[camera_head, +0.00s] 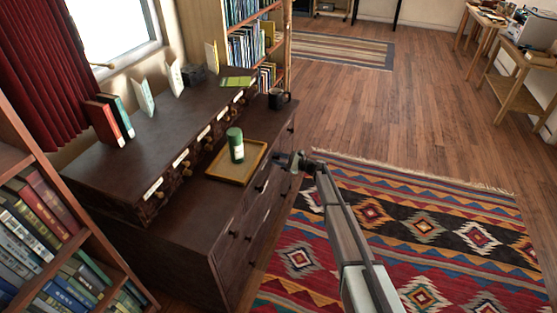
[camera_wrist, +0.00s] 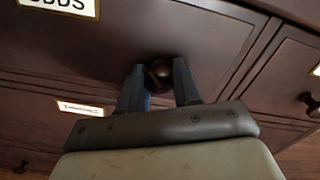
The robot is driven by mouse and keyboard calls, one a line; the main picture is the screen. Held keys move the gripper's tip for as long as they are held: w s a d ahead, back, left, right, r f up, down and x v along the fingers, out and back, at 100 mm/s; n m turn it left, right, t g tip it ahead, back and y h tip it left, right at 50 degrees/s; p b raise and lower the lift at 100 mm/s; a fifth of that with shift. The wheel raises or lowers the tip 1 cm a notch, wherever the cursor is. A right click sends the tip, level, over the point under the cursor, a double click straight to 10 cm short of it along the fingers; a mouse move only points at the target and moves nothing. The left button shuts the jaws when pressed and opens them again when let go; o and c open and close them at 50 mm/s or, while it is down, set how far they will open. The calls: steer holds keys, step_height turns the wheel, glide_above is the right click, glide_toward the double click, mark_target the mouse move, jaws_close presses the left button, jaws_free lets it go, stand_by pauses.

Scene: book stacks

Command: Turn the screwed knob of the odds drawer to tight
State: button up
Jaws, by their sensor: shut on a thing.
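The odds drawer (camera_wrist: 90,45) is a dark brown wooden front. Its white label (camera_wrist: 64,6) is cut off by the top edge of the wrist view, with the lettering "ODDS" partly readable. A small dark round knob (camera_wrist: 160,77) on this front sits between the two fingers of my gripper (camera_wrist: 159,70), which is shut on it from both sides. Whether the knob is loose or tight cannot be told. In the head view my gripper (camera_head: 285,160) is at the right front of the dark dresser (camera_head: 205,230), and the knob there is hidden.
A lower drawer label (camera_wrist: 80,107) and another knob (camera_wrist: 308,104) to the right are near. A patterned rug (camera_head: 400,220) lies on open floor to the right.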

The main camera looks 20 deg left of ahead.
steer(key=m, duration=0.4)
steer(key=shift+w+m, duration=0.15)
steer(key=shift+m, duration=0.25)
steer(key=shift+f+m, duration=0.1)
steer(key=shift+m, duration=1.7)
steer(key=o, duration=1.1)
steer(key=shift+s, duration=0.25)
steer(key=shift+c, duration=0.2)
steer(key=d, duration=1.3)
steer(key=shift+d, duration=0.4)
